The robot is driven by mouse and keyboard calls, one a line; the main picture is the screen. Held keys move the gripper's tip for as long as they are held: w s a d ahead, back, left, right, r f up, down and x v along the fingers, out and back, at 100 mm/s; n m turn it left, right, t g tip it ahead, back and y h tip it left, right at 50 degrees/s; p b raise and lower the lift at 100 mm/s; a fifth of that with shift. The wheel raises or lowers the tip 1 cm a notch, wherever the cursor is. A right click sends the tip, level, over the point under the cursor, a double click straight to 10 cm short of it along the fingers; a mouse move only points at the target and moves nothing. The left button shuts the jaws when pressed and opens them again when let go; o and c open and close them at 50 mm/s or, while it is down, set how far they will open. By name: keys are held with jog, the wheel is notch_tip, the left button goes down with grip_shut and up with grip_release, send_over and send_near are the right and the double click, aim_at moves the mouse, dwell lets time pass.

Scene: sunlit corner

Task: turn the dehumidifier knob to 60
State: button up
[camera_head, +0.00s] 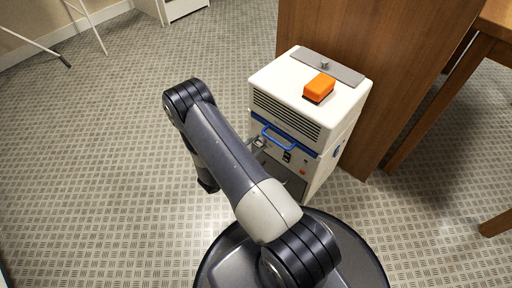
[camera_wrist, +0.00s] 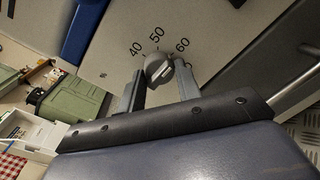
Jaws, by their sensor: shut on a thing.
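The dehumidifier (camera_head: 290,80) is a white box with a dark vent grille and a blue handle (camera_head: 278,139) on its front. Its grey knob (camera_wrist: 158,68) shows in the wrist view on the pale panel, with the marks 40, 50 and 60 around it. My gripper (camera_wrist: 159,82) is at the panel, its two fingers on either side of the knob and shut on it. In the head view my gripper (camera_head: 258,143) is small at the front of the dehumidifier, and the knob cannot be made out. I cannot tell for sure which mark the knob points to.
An orange block (camera_head: 320,86) lies on top of the dehumidifier. A brown wooden cabinet (camera_head: 350,60) stands right behind it, and a wooden table (camera_head: 484,45) is at the right.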

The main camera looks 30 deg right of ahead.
jog(key=shift+w+m+b, duration=0.1)
jog(key=shift+m+b, duration=0.2)
jog(key=shift+m, duration=0.4)
jog(key=o, duration=0.9)
jog(key=shift+o, duration=0.2)
jog(key=shift+a, duration=0.1)
jog(key=p+v, duration=0.3)
jog(key=v, duration=0.7)
jog(key=shift+s+a, duration=0.25)
jog(key=shift+d, duration=0.15)
